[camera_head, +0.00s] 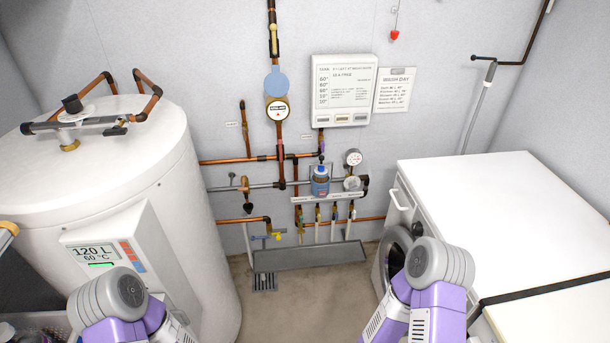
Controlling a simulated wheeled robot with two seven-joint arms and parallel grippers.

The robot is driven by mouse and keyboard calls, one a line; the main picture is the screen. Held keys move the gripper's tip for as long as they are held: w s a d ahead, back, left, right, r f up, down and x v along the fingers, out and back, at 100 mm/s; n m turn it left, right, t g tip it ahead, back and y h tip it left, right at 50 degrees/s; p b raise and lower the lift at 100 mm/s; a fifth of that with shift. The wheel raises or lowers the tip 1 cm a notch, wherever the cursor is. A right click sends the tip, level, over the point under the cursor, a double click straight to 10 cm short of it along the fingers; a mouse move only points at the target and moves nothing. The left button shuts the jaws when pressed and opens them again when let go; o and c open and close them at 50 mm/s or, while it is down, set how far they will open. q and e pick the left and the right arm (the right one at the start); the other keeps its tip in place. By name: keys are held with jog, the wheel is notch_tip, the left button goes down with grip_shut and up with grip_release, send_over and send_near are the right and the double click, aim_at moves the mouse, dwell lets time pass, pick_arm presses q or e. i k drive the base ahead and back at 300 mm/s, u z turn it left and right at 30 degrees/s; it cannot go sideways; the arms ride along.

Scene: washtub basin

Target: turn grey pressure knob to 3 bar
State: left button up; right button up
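A small round pressure gauge (353,157) with a white face stands on the pipework at the middle of the back wall. Its reading is too small to make out. Just below it is a round greyish fitting (352,184), which may be the grey pressure knob; its setting cannot be read. My two purple and grey arms come in at the bottom left and bottom right, well short of the pipework. Neither gripper shows.
A white water tank (183,190) fills the left. A white-topped cabinet (500,205) with a round-doored front stands at right. A grey trough (309,257) runs below the valves. Copper pipes line the wall. The floor between is clear.

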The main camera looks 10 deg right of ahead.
aim_at(353, 185)
jog(key=k, duration=0.65)
jog(key=z, duration=0.5)
jog(key=i, duration=1.65)
jog(key=u, duration=0.45)
